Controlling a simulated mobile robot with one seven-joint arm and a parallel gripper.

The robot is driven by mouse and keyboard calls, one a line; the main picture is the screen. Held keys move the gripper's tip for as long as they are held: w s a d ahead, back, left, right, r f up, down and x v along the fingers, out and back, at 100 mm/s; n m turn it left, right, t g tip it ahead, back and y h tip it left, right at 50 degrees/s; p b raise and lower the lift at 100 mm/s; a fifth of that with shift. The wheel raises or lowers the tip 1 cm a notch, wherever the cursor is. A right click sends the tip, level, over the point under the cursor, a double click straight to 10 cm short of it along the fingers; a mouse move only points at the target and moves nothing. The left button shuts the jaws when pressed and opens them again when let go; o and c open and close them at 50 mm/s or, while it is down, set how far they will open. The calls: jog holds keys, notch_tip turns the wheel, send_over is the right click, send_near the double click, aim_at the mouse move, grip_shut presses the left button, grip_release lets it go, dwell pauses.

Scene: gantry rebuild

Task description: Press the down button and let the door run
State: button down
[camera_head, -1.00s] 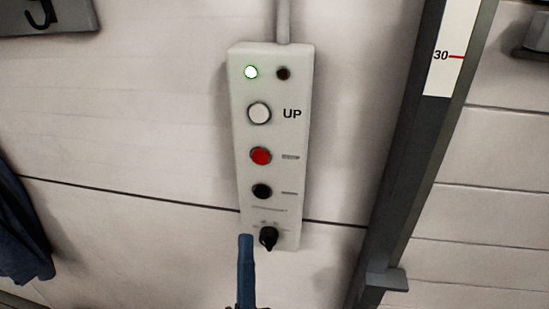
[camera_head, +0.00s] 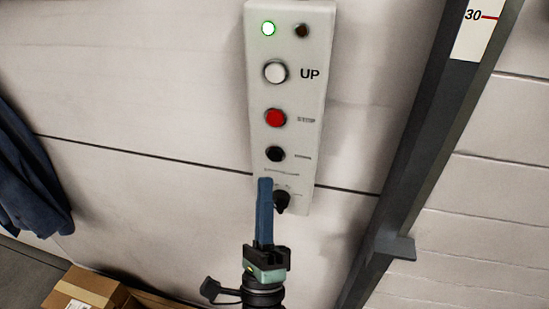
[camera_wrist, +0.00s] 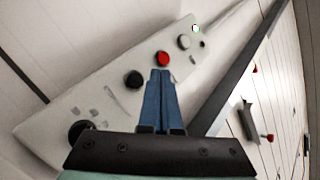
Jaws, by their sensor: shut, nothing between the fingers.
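A pale control box (camera_head: 313,100) is fixed to the wall. From top to bottom it carries a lit green lamp (camera_head: 268,29), a dark lamp (camera_head: 302,31), a white button (camera_head: 275,72) marked UP, a red button (camera_head: 275,118), a black button (camera_head: 275,154) with an unreadable label, and a black rotary knob (camera_head: 282,201). My gripper (camera_head: 265,181) has its blue fingers shut and empty, with the tips just below the black button in the head view. In the wrist view, the tips show between the black button (camera_wrist: 133,79) and the red button (camera_wrist: 162,59). Contact with the box cannot be told.
A dark upright rail (camera_head: 435,130) with a scale marked 30 stands to the right of the box. Dark blue cloth (camera_head: 30,175) hangs at the left. A cardboard box (camera_head: 88,290) lies low at the left. The wall around the panel is clear.

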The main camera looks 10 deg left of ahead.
aim_at(275, 155)
jog(key=shift+w+b, duration=1)
jog(key=shift+w, duration=1.05)
jog(key=shift+w+b, duration=0.1)
jog(key=shift+b, duration=0.2)
jog(key=shift+w, duration=0.3)
